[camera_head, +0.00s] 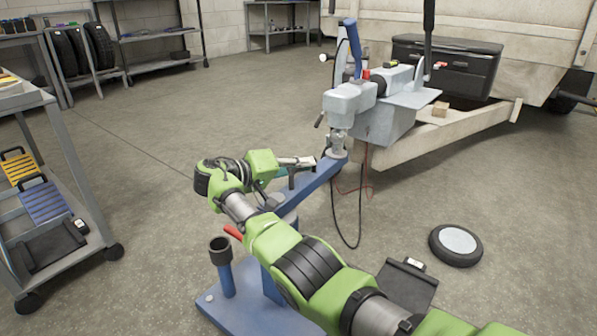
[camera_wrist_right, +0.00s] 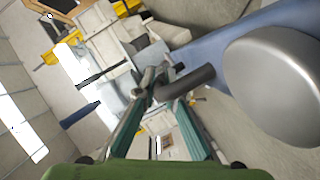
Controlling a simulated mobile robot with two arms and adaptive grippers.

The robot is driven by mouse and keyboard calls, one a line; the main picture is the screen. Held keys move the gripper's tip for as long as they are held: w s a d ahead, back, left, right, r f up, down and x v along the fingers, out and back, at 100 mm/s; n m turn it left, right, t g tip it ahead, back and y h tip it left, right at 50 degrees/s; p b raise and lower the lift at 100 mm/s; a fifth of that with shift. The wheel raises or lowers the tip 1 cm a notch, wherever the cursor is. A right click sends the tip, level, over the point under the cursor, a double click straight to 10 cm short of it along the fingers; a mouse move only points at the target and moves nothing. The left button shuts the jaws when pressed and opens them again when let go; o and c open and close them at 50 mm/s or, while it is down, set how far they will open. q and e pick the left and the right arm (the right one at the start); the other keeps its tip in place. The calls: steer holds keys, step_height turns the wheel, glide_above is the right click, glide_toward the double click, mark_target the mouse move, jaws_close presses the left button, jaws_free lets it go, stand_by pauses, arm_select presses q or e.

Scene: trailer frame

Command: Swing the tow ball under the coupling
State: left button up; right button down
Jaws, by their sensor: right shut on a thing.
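The blue swing arm (camera_head: 312,182) runs from the stand's post to the coupling (camera_head: 343,112) on the trailer's nose. A grey fitting (camera_head: 336,152) sits at its far end, directly below the coupling; the ball's top and any gap there are hard to make out. My right gripper (camera_head: 302,163) is beside the swing arm. In the right wrist view my right gripper (camera_wrist_right: 160,92) is shut on a dark handle peg (camera_wrist_right: 192,80) that sticks out from the blue arm (camera_wrist_right: 225,45). A large rounded grey metal part (camera_wrist_right: 275,85) is close by. My left gripper is out of view.
The blue base plate (camera_head: 245,312) carries an upright socket (camera_head: 220,252). A wheel (camera_head: 456,245) and a dark flat pad (camera_head: 408,285) lie on the floor at right. A cable (camera_head: 350,243) hangs beneath the trailer nose. A cart (camera_head: 75,150) stands left, with clear floor between.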

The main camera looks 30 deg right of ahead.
mark_target(281, 189)
steer(key=shift+s+d+f+g, duration=0.1)
steer(key=shift+s+d+g, duration=0.05)
steer(key=shift+g, duration=0.15)
stand_by(0.4)
steer(key=c, duration=2.1)
jaws_free()
steer(key=shift+d, duration=0.1)
steer(key=shift+c, duration=0.2)
steer(key=shift+a, duration=0.4)
steer(key=v, duration=0.7)
steer(key=shift+d, duration=0.1)
